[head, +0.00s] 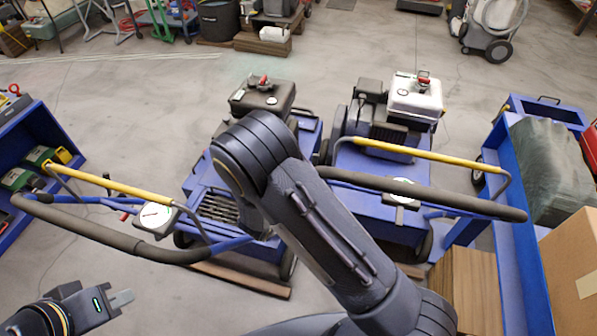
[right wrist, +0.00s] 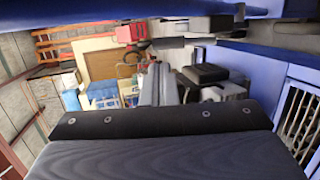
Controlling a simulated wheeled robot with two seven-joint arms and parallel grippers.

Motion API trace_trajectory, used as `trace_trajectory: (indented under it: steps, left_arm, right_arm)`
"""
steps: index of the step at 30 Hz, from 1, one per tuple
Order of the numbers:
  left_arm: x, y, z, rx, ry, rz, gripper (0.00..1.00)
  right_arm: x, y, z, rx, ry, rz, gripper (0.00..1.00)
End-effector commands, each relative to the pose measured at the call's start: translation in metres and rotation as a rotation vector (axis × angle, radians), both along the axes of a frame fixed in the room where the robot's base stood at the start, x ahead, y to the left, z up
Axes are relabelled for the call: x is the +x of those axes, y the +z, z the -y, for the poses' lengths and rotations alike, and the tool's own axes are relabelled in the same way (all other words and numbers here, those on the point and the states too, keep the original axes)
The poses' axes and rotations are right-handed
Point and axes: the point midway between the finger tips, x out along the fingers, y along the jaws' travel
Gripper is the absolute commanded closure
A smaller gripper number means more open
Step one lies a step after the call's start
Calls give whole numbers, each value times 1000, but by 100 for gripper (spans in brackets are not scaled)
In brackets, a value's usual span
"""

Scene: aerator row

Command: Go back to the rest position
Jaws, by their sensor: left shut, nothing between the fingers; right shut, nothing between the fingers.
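My left gripper (head: 121,299) is at the lower left in the head view, shut and empty, above bare floor and below the left machine's handle. My right arm rises through the middle of the head view, in front of the two machines, and its gripper is hidden there. In the right wrist view my right gripper (right wrist: 160,84) shows as grey fingers, shut with nothing between them. The left blue aerator (head: 205,178) has a black engine and the right blue aerator (head: 365,172) a white-topped one. Each has a yellow bar and a black-gripped handle.
A blue shelf (head: 38,135) stands at the left. A blue cart (head: 520,205) with a grey-green bag (head: 548,165) and a cardboard box (head: 572,265) are at the right. The handle of the left aerator (head: 110,237) reaches close to my left gripper. Open floor lies behind the machines.

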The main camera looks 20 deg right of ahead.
Motion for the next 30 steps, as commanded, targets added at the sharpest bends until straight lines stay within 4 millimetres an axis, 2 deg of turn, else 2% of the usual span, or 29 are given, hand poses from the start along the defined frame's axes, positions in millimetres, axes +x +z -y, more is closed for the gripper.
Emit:
trace_trajectory:
  steps: [9,15,25,28,30]
  left_arm:
    - [0,4,0,0,0,0,100]
    - [0,5,0,0,0,0,100]
    - [0,6,0,0,0,0,100]
    - [0,9,0,0,0,0,100]
    - [0,13,0,0,0,0,100]
  right_arm:
    - [-36,21,-38,0,2,0,100]
    - [-48,27,-49,0,-2,0,100]
    - [-47,30,-50,35,0,5,100]
    - [-37,37,-50,169,10,25,100]
    - [-27,48,-52,347,22,52,100]
